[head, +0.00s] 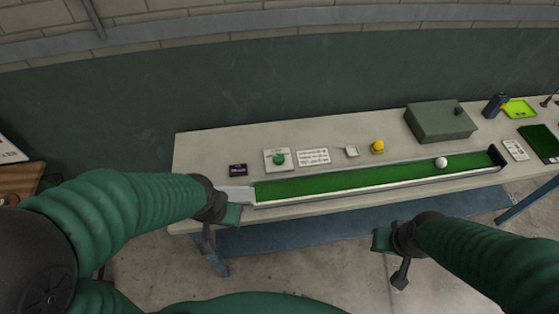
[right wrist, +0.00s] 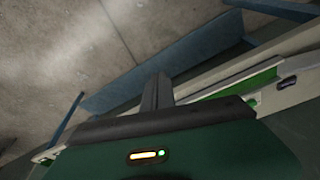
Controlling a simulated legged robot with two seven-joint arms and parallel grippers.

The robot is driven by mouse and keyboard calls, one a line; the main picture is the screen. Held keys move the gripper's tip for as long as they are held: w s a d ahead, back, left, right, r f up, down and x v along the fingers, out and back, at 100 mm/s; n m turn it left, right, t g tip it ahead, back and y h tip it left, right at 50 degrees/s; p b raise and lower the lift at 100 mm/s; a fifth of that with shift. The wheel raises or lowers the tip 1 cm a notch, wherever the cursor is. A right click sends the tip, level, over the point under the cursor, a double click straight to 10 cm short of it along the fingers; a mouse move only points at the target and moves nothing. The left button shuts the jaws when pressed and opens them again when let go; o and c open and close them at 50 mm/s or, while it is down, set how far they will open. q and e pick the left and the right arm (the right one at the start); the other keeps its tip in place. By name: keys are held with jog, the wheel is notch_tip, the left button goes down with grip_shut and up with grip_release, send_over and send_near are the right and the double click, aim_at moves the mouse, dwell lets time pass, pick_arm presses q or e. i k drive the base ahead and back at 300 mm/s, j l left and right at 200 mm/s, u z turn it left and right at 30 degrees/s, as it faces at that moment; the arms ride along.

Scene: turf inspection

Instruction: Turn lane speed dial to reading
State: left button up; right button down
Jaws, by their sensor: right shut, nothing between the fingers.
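My left gripper (head: 212,238) is in front of the table's left end, near the lane's ramp and apart from the dial. Its jaws cannot be judged. My right gripper (head: 401,274) is shut and empty in front of the table. Its dark fingers (right wrist: 157,92) show in the right wrist view.
A white ball (head: 441,162) sits on the lane's right part. A green-grey box (head: 440,121) is farther right. The table's back left is clear.

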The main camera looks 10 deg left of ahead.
aim_at(278, 159)
jog(key=i+l+u, duration=0.2)
jog(key=u, duration=0.25)
jog(key=i+l+u, duration=0.15)
jog(key=u, duration=0.3)
jog(key=l+u, duration=0.1)
jog(key=u, duration=0.7)
